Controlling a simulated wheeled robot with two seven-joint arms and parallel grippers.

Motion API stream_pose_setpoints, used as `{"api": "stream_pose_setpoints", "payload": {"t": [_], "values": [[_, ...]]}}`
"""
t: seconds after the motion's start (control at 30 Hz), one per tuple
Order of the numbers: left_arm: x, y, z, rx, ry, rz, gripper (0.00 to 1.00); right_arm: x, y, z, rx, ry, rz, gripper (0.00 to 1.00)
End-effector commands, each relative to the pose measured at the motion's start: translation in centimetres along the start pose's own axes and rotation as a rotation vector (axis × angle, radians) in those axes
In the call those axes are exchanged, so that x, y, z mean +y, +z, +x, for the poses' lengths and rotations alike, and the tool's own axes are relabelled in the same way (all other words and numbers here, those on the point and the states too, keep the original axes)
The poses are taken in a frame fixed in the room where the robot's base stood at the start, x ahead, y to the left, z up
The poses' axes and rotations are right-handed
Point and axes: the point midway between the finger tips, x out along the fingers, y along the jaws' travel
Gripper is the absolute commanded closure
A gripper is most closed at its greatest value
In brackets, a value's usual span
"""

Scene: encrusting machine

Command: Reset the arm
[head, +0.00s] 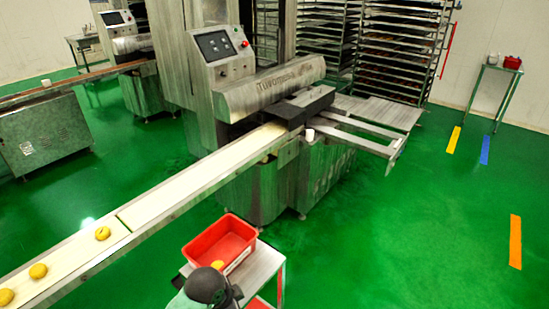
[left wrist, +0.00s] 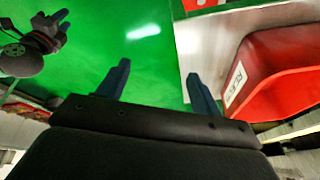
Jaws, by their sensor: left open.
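In the left wrist view my left gripper (left wrist: 160,82) is open, with its two dark blue fingers well apart and nothing between them. Green floor shows behind the fingers. A dark gripper, which seems to be my right one (left wrist: 48,30), shows at the upper left of that view; its fingers are too small and turned to tell open from shut. In the head view a dark rounded part of my arm reaches in at the bottom edge, just in front of the red bin (head: 208,243); no fingers show clearly there.
The red bin, also close at right in the left wrist view (left wrist: 289,62), stands on a cart (head: 262,268). A conveyor (head: 170,190) with several yellow pieces (head: 102,233) runs to the encrusting machine (head: 270,90). Green floor at right (head: 420,230) is clear.

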Motion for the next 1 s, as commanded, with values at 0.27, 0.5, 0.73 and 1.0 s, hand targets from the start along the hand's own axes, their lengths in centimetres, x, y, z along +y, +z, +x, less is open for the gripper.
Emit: {"api": "stream_pose_setpoints", "payload": {"t": [0.27, 0.5, 0.73, 1.0], "values": [[3.6, 4.4, -0.9, 0.006, -0.059, -0.324, 0.34, 0.0, -0.1, -0.1, 0.001, 0.000, 0.000, 0.64], [6.2, 9.2, -2.3, -0.021, -0.127, -0.595, 0.34, 0.0, -0.2, -0.1, 0.003, 0.000, 0.000, 0.64], [7.6, 12.4, -3.3, -0.047, -0.176, -0.744, 0.34, 0.0, -0.2, -0.1, 0.003, 0.000, 0.000, 0.64], [8.8, 14.9, -4.3, -0.074, -0.217, -0.856, 0.34, 0.0, -0.2, -0.1, 0.003, 0.000, 0.000, 0.64]]}}
